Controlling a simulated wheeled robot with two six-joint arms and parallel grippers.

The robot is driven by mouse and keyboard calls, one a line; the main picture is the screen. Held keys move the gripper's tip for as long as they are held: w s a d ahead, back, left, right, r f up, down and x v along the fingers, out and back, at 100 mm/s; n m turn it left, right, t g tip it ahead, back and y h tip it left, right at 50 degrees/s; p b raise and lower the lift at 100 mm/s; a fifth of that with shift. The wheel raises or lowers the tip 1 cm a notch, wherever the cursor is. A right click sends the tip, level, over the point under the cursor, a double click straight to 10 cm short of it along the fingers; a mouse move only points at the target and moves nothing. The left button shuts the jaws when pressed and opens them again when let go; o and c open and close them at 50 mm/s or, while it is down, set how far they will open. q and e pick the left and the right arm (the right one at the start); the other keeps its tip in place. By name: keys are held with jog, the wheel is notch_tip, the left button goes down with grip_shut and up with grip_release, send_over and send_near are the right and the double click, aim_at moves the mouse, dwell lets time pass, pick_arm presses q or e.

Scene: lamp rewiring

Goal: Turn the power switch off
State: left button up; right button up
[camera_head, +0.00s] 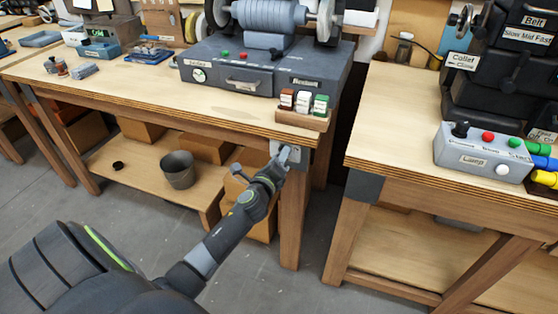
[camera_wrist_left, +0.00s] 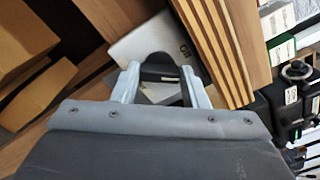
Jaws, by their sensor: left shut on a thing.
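A light grey switch plate (camera_head: 294,153) is fixed to the front edge of the middle workbench, at the top of its right leg. My left gripper (camera_head: 279,158) reaches up to this plate from below. In the left wrist view its two fingers (camera_wrist_left: 160,70) stand either side of a small dark and grey switch part (camera_wrist_left: 160,78) and are shut on it. The lever's exact position is mostly hidden by the gripper. My right gripper is not in view.
The workbench edge (camera_head: 180,107) lies just above the gripper. A rack of coloured blocks (camera_head: 303,118) and a grinder (camera_head: 268,75) stand on top. A grey bucket (camera_head: 178,170) sits on the lower shelf. A second bench (camera_head: 400,120) stands right, past a narrow gap.

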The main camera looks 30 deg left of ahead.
pick_arm(q)
jog(key=shift+f+n+b, duration=0.2)
jog(key=shift+n+b, duration=1.2)
jog(key=shift+n, duration=2.4)
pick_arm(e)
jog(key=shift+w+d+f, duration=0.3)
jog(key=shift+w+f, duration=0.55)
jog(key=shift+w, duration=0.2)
pick_arm(q)
jog(key=o, duration=1)
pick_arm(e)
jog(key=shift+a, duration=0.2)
